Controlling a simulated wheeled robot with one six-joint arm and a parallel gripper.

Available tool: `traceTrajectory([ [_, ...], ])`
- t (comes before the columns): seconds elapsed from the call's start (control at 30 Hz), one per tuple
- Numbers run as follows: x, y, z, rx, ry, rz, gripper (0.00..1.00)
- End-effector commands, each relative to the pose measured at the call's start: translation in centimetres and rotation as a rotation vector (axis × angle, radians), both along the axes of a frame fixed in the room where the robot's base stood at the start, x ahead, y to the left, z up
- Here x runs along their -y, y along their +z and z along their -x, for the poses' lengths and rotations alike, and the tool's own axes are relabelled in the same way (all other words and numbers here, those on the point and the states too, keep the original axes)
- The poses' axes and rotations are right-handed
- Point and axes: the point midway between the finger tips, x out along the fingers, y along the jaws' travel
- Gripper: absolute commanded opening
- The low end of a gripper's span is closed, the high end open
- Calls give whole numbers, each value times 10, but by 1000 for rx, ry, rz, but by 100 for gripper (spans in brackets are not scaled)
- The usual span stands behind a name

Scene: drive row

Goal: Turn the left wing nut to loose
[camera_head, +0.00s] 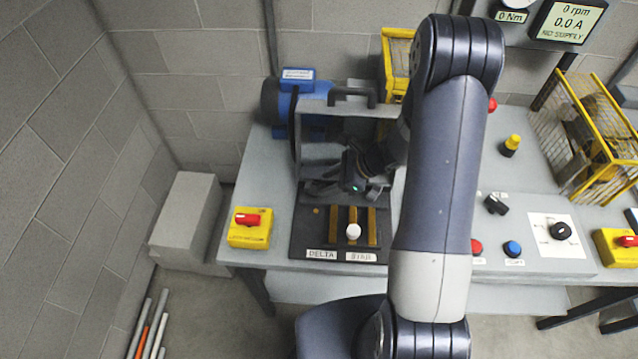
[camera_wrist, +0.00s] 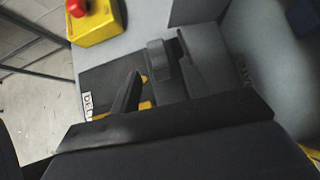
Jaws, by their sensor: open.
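The dark terminal board (camera_head: 298,238) lies on the bench below the blue motor (camera_head: 303,90), with upright brass bars (camera_head: 373,228), a white round knob (camera_head: 353,231) and the labels DELTA (camera_head: 321,254) and STAR (camera_head: 360,256). I cannot make out the left wing nut in either view; my gripper may hide it. My gripper (camera_head: 325,188) is over the back of the board. In the wrist view its dark fingers (camera_wrist: 150,72) stand apart, open, with bits of brass (camera_wrist: 145,105) partly showing behind and between them. I cannot tell whether they touch anything.
A yellow box with a red switch (camera_head: 250,228) stands left of the board. Right of my arm are a black lever (camera_head: 496,204), a blue button (camera_head: 512,249), a rotary selector (camera_head: 560,231) and a yellow cage (camera_head: 590,135). A grey block (camera_head: 185,222) stands left of the bench.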

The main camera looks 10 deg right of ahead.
Motion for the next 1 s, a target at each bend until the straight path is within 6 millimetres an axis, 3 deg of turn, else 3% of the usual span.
traceTrajectory([
  [0.27,-24,-24,-5,-1,2,0,44],
  [0.67,-27,-28,-7,1,0,1,43],
  [1.0,-27,-28,-7,1,1,0,15],
])
